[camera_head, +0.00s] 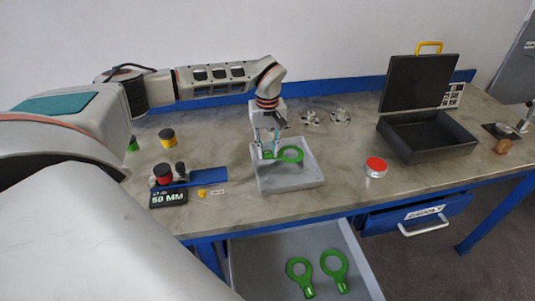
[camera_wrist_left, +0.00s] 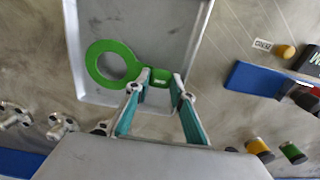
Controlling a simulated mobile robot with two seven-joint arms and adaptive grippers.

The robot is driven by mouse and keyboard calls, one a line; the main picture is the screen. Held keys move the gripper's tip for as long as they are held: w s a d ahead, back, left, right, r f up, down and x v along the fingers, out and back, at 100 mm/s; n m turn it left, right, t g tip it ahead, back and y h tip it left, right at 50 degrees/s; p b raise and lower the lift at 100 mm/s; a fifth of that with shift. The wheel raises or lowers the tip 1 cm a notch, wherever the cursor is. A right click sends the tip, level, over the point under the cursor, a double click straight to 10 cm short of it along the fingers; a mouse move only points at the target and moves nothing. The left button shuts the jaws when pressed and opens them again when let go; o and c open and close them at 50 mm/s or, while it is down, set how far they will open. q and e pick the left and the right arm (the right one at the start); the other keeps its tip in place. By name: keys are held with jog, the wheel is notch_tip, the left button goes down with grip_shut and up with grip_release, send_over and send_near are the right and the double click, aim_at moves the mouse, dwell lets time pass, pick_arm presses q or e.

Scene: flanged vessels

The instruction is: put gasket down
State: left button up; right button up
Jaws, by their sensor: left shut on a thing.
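A green ring-shaped gasket with a tab (camera_head: 291,154) is at the grey tray (camera_head: 290,184) on the table. My left gripper (camera_head: 266,152) is shut on the gasket's tab, over the back left part of the tray. I cannot tell whether the gasket touches the tray. My right gripper is not in view.
Two more green gaskets (camera_head: 334,266) lie in the open drawer (camera_head: 262,262) below. An open black case (camera_head: 440,137) stands at the right, with a red-topped tin (camera_head: 376,167) near it. A blue block (camera_head: 208,176) and small containers lie left of the tray. Metal flanges (camera_head: 340,114) are behind.

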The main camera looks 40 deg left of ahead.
pick_arm(q)
jog(key=shift+f, duration=1.05)
jog(key=shift+f, duration=0.15)
jog(key=o, duration=0.8)
notch_tip(320, 180, up, 12)
jog(key=shift+r, duration=0.2)
